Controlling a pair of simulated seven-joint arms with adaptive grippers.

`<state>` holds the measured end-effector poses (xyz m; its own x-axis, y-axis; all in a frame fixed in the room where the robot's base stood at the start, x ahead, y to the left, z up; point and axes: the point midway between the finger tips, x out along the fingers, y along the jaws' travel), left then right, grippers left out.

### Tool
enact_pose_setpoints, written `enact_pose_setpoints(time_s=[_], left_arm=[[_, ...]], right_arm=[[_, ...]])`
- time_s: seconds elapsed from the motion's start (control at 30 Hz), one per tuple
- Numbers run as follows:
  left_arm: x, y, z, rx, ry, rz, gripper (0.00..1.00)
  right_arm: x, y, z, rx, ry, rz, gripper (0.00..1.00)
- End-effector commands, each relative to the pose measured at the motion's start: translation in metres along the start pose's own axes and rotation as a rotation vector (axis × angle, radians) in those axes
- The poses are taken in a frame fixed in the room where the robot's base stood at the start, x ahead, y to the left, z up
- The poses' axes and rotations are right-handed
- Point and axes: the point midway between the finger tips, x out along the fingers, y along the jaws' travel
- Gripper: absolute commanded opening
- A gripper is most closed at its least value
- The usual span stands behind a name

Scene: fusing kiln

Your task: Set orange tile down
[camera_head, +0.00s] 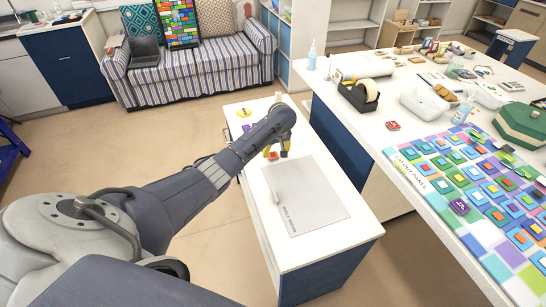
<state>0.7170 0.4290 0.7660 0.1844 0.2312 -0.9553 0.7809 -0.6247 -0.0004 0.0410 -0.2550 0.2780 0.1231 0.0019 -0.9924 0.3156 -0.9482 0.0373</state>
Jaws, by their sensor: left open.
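A small orange tile (273,156) shows low at the fingers of my left gripper (276,152), over the white top of the low cabinet (317,252), just behind the grey board (305,195). The gripper points down and is open, with yellowish fingers around or just above the tile. I cannot tell whether the tile touches the cabinet top or a finger. My left arm crosses from the lower left and hides part of the cabinet's left side. My right gripper is out of view.
Open floor lies left; a striped sofa (190,72) stands behind.

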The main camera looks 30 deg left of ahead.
Motion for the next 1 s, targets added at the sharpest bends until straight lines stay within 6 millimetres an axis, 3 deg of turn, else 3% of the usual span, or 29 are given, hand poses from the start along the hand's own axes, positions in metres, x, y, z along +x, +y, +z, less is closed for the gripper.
enact_pose_setpoints(time_s=[0.4, 0.83, 1.0], left_arm=[[0.042, -0.003, 0.000, -0.001, -0.001, -0.002, 0.65], [0.048, -0.003, 0.000, 0.000, 0.000, 0.000, 0.66], [0.048, -0.003, 0.000, -0.001, 0.000, 0.000, 0.46]], right_arm=[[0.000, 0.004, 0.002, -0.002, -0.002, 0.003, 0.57], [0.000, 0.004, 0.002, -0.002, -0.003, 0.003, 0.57], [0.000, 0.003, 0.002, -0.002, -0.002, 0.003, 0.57]])
